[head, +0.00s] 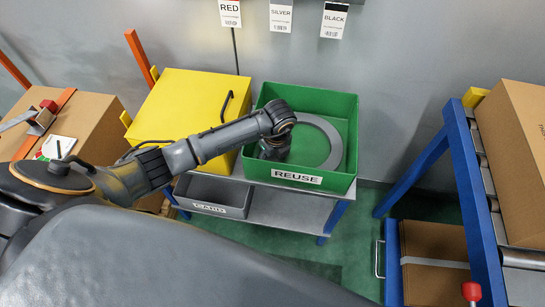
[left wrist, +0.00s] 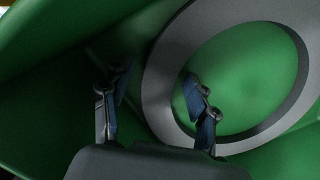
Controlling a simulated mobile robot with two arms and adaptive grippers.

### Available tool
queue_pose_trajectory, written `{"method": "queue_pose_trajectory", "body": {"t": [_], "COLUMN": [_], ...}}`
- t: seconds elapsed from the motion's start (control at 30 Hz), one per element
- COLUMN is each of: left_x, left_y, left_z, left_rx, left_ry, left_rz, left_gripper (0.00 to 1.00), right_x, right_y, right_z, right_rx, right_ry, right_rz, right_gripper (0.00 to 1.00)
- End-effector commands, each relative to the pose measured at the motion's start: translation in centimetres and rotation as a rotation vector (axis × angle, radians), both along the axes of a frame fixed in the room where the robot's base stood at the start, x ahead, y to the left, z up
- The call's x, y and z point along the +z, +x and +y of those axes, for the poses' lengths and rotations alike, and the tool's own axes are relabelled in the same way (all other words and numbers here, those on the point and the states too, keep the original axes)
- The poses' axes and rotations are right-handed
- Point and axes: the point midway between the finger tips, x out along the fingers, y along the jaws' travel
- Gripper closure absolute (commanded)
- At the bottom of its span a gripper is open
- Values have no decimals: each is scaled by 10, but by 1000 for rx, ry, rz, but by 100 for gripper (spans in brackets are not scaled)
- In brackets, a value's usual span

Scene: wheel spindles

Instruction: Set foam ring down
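The grey foam ring (head: 334,132) lies inside the green bin labelled REUSE (head: 317,180), at its right side. In the left wrist view the ring (left wrist: 158,92) appears flat on the green bin floor. My left gripper (head: 273,150) reaches down into the bin, at the ring's left side. In the left wrist view its fingers (left wrist: 155,82) are spread wide, with the ring's band between them and a visible gap. One finger is outside the ring and the other is over its hole. Any contact with the ring cannot be told. My right gripper is not in view.
A yellow box (head: 190,105) with a black handle stands left of the bin. A grey CARD tray (head: 213,195) sits below on the cart. A cardboard box (head: 85,125) is at far left. A blue-framed roller rack (head: 470,190) stands right, beyond open floor.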

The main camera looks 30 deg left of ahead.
Motion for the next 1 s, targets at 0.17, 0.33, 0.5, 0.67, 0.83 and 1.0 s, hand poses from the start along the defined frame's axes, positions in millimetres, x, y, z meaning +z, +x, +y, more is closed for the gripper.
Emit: {"method": "queue_pose_trajectory", "body": {"t": [0.17, 0.33, 0.5, 0.67, 0.83, 1.0], "left_x": [3, 24, 61, 93, 114, 121], "left_y": [0, 0, -2, -4, -6, -7], "left_z": [0, -2, -6, -9, -12, -13], "left_rx": [0, -2, -3, -1, 0, 0], "left_ry": [0, -1, -1, 0, 0, 0], "left_rz": [-1, -5, -6, -4, -2, -1], "left_gripper": [41, 41, 41, 41, 41, 41], "right_x": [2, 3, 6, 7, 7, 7], "right_y": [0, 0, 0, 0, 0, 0], "right_z": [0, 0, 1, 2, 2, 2], "right_rx": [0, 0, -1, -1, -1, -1], "right_ry": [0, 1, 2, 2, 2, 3], "right_rz": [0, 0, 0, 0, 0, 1], "right_gripper": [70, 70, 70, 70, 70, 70]}}
